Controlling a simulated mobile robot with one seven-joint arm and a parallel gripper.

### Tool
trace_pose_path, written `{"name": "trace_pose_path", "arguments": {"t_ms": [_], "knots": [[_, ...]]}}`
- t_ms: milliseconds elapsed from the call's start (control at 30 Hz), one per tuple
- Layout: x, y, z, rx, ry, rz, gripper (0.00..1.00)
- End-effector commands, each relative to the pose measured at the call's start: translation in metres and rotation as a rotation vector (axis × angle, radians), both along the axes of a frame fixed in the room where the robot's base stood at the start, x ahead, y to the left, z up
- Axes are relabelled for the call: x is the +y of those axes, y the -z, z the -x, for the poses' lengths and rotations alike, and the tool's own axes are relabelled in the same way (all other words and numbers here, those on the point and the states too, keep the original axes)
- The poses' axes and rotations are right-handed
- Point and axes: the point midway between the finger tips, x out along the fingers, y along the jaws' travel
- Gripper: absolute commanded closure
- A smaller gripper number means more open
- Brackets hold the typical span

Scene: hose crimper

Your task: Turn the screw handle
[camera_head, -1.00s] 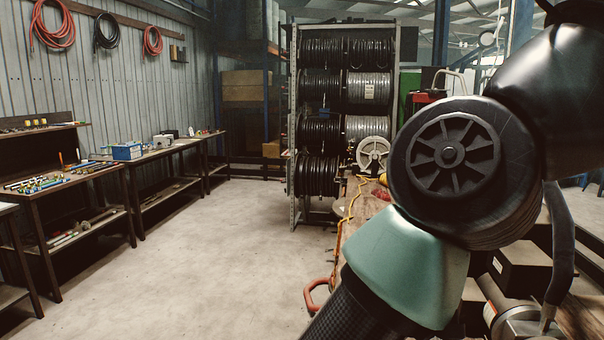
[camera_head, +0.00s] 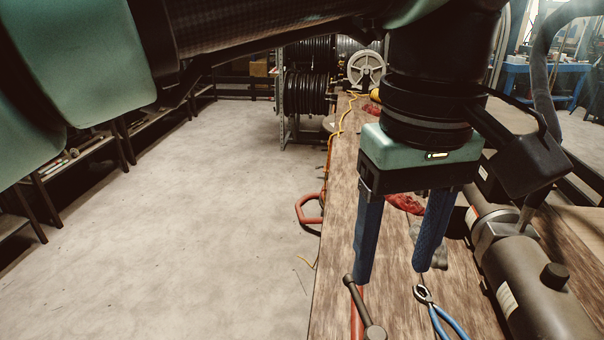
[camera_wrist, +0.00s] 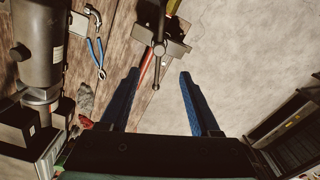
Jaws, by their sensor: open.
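The screw handle (camera_head: 359,300) is a dark bar with a rounded end, at the bottom of the head view. In the wrist view the handle (camera_wrist: 158,68) points from a dark vise-like body (camera_wrist: 178,42) toward the gap between my fingers. My gripper (camera_head: 392,274) has two blue fingers, spread apart and pointing down over the bench. In the wrist view my gripper (camera_wrist: 159,74) is open, with the handle's end between its fingertips in the picture. I cannot tell the height gap, and no contact is clear. The vise body is mostly out of the head view.
Blue-handled pliers (camera_head: 441,316) lie on the wooden bench (camera_head: 335,250), right of the handle. A grey cylindrical machine (camera_head: 535,285) stands along the bench's right side. A red bar (camera_head: 357,322) lies beside the handle. Open floor (camera_head: 210,230) is left of the bench.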

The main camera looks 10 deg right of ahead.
Motion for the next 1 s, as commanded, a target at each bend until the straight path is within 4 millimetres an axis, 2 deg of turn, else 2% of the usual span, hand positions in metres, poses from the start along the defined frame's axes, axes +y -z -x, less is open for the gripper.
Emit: {"name": "trace_pose_path", "arguments": {"t_ms": [300,500,700,1000], "knots": [[-0.001,0.063,0.002,0.007,0.001,0.004,0.37],[-0.001,0.098,0.002,0.006,0.001,0.006,0.37],[-0.002,0.116,0.002,0.004,0.001,0.006,0.37],[-0.002,0.119,0.001,0.003,0.000,0.007,0.37]]}}
